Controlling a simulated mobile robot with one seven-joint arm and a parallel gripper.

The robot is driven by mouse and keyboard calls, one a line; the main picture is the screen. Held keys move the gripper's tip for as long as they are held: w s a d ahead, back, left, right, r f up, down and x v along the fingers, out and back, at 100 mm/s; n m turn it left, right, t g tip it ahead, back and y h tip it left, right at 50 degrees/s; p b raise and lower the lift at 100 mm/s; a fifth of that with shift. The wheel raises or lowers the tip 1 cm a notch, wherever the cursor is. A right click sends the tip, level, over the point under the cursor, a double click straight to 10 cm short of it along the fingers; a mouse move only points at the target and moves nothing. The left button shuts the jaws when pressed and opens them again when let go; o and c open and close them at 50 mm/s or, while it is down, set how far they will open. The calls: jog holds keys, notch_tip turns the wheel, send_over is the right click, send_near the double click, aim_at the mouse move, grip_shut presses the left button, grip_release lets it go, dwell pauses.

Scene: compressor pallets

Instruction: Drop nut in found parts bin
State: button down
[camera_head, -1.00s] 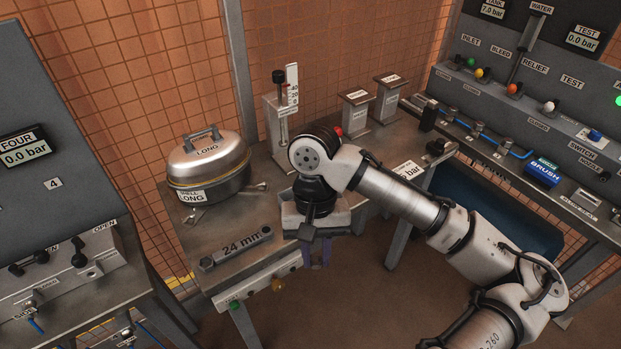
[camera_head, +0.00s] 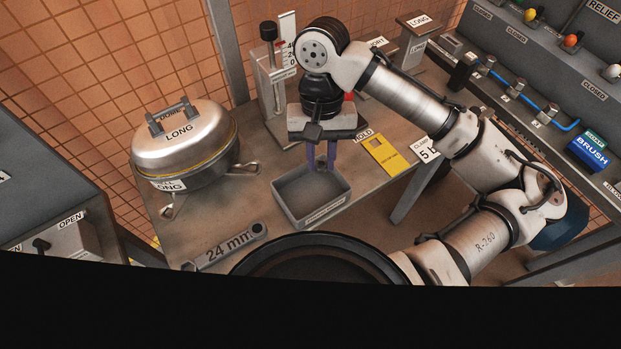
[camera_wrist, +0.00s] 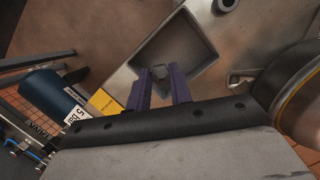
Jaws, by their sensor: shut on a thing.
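My gripper (camera_head: 321,158) points down with its purple fingers over the grey open-topped bin (camera_head: 338,201) on the table. In the wrist view, the fingers (camera_wrist: 162,88) are shut on a small grey nut (camera_wrist: 160,71). The bin (camera_wrist: 207,45) lies beyond the nut in that view, and its visible floor looks empty. In the head view the nut is too small or hidden to make out. The label on the bin's front wall is too small to read.
A domed steel vessel marked LONG (camera_head: 188,140) stands left of the bin. A 24 mm wrench (camera_head: 227,245) lies at the front. A yellow card (camera_head: 386,155) lies right of the bin. A gauge stand (camera_head: 277,80) stands behind. A blue brush box (camera_head: 590,152) sits far right.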

jog(key=shift+b+x, duration=0.55)
jog(key=shift+x, duration=0.2)
notch_tip(320, 180, down, 4)
jog(key=b, duration=0.4)
jog(key=shift+w+f+b, duration=0.1)
jog(key=shift+f+b, duration=0.1)
jog(key=shift+b, duration=0.15)
jog(key=c, duration=1.2)
grip_release()
jog(key=shift+r, duration=0.15)
jog(key=v, duration=1.3)
jog(key=shift+r, duration=0.35)
